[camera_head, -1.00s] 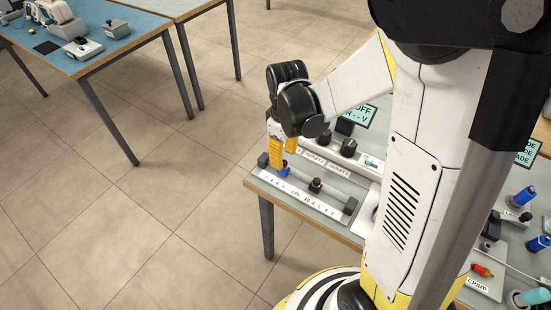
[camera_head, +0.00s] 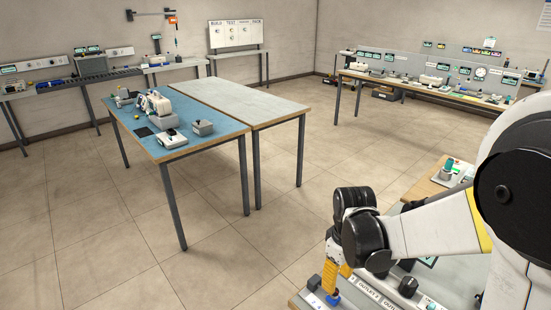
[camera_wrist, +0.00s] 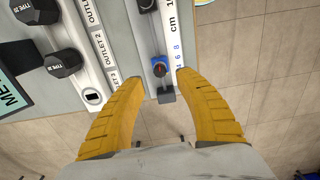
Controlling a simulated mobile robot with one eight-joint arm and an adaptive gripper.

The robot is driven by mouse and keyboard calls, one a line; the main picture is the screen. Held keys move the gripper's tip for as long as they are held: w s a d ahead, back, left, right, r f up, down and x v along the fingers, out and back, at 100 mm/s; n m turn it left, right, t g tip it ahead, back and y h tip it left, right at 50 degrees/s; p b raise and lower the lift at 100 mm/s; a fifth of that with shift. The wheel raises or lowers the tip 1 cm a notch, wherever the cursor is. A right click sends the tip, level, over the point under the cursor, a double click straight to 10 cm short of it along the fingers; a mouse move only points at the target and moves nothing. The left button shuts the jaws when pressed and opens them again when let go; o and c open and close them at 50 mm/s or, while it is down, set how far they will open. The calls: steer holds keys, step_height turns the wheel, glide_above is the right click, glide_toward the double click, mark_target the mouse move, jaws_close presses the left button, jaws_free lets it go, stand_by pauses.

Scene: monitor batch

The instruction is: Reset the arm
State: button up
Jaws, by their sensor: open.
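My gripper (camera_head: 331,277) has yellow fingers and points down over the near bench at the lower right of the head view. In the wrist view my gripper (camera_wrist: 161,78) is open, its fingers spread with nothing held. A blue knob (camera_wrist: 160,66) on the ruler slide shows between the fingertips; I cannot tell whether they touch it. The blue knob also shows below the fingers in the head view (camera_head: 333,298). My arm hides much of the bench.
The ruler strip (camera_wrist: 174,22) lies beside an outlet panel (camera_wrist: 96,40) with black knobs. The bench edge is close, with floor beyond. A blue-topped table (camera_head: 185,115) stands mid-room, and a bench with instruments (camera_head: 430,85) is at the back right. Open floor lies between.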

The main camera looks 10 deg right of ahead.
steer(key=s+a+r+m+t, duration=0.1)
steer(key=s+r+m+t, duration=0.6)
steer(key=r, duration=0.8)
steer(key=s, duration=0.3)
steer(key=shift+s+a, duration=0.15)
steer(key=shift+a, duration=0.2)
